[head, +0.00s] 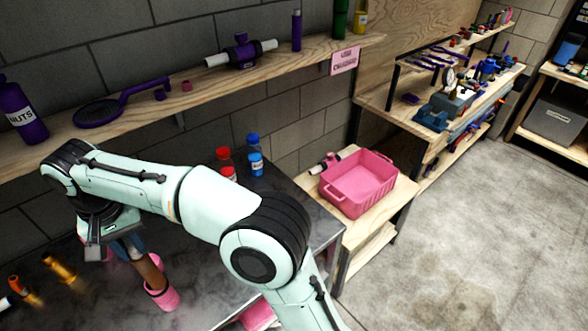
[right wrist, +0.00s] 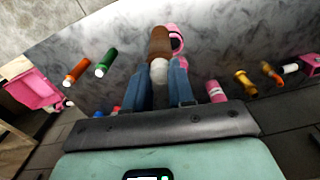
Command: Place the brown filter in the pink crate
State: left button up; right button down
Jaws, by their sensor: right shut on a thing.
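The brown filter (head: 150,270) is a brown cylinder with a white end, over the dark metal table at the lower left of the head view. In the right wrist view the filter (right wrist: 160,43) has its white end between the blue fingers of my right gripper (right wrist: 160,78), which is shut on it. The gripper (head: 131,246) is partly hidden by my arm in the head view. A pink piece shows against the filter's far end; I cannot tell whether they touch. The pink crate (head: 346,197) is empty on a wooden bench right of the table. My left gripper is not in view.
Orange-brown cylinders (head: 60,268) lie on the table at the left. Red-capped (head: 226,165) and blue-capped bottles (head: 254,160) stand at the table's back. A wooden shelf (head: 200,95) with purple items runs above. A white-and-pink part (head: 325,163) lies beside the crate.

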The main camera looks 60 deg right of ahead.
aim_at(356, 189)
jog(key=k+u, duration=0.3)
jog(key=k+j+u, duration=0.1)
jog(key=u, duration=0.2)
jog(key=k+l+u, duration=0.1)
jog(key=l+u, duration=0.2)
jog(key=k+l+u, duration=0.15)
jog(key=u, duration=0.15)
jog(key=k+l, duration=0.25)
jog(key=l, duration=0.2)
jog(key=k+l, duration=0.25)
jog(key=l, duration=0.2)
jog(key=k+l, duration=0.25)
jog(key=l, duration=0.2)
jog(key=k+l, duration=0.25)
jog(key=l, duration=0.15)
jog(key=k+l, duration=0.25)
jog(key=l, duration=0.2)
jog(key=k+l, duration=0.25)
jog(key=l, duration=0.2)
jog(key=k+l, duration=0.25)
jog(key=l, duration=0.2)
jog(key=k+l, duration=0.25)
jog(key=l, duration=0.2)
